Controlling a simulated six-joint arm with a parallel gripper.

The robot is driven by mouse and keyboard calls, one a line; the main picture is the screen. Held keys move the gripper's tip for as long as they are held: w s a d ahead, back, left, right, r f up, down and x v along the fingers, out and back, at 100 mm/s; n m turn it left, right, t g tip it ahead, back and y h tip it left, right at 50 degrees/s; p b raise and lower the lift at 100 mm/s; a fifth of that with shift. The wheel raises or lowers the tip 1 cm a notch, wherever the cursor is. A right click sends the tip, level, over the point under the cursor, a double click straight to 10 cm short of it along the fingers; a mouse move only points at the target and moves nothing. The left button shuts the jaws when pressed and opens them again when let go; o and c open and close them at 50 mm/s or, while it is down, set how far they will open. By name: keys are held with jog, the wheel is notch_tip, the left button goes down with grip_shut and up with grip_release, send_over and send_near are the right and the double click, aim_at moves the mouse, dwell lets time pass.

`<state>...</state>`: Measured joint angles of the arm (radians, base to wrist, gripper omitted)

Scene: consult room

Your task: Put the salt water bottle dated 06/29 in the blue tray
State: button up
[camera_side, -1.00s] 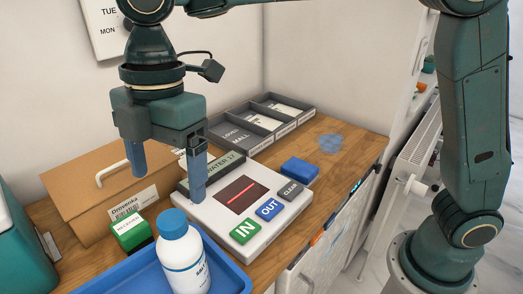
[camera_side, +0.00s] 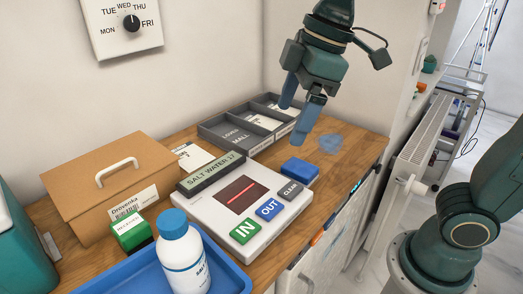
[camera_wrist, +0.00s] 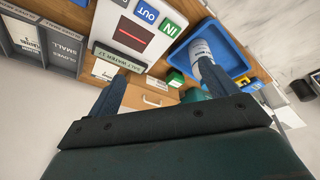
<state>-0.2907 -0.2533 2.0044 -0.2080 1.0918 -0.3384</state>
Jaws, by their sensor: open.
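A white bottle with a blue cap (camera_side: 182,256) stands upright in the blue tray (camera_side: 232,275) at the front of the side view. Part of its label shows, but no date can be read. The bottle (camera_wrist: 201,50) and the tray (camera_wrist: 233,57) also show in the wrist view, the bottle partly hidden behind a finger. My gripper (camera_side: 295,117) is open and empty, above the right part of the counter near the grey organiser. Its two fingers point down, apart from everything.
A scanner (camera_side: 241,205) with IN, OUT and CLEAR buttons displays "SALT WATER 17". A cardboard box (camera_side: 112,178), green box (camera_side: 131,231), blue block (camera_side: 300,171) and grey organiser (camera_side: 244,133) stand around it. Wood right of the organiser is mostly clear.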

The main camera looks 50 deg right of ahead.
jog(key=s+d+f+m+t+h, duration=0.2)
jog(key=s+d+f+m, duration=0.4)
jog(key=s+d+m, duration=0.3)
jog(key=s+d, duration=0.1)
jog(key=d, duration=0.1)
jog(key=shift+s+d+t, duration=0.25)
jog(key=shift+d+t, duration=0.15)
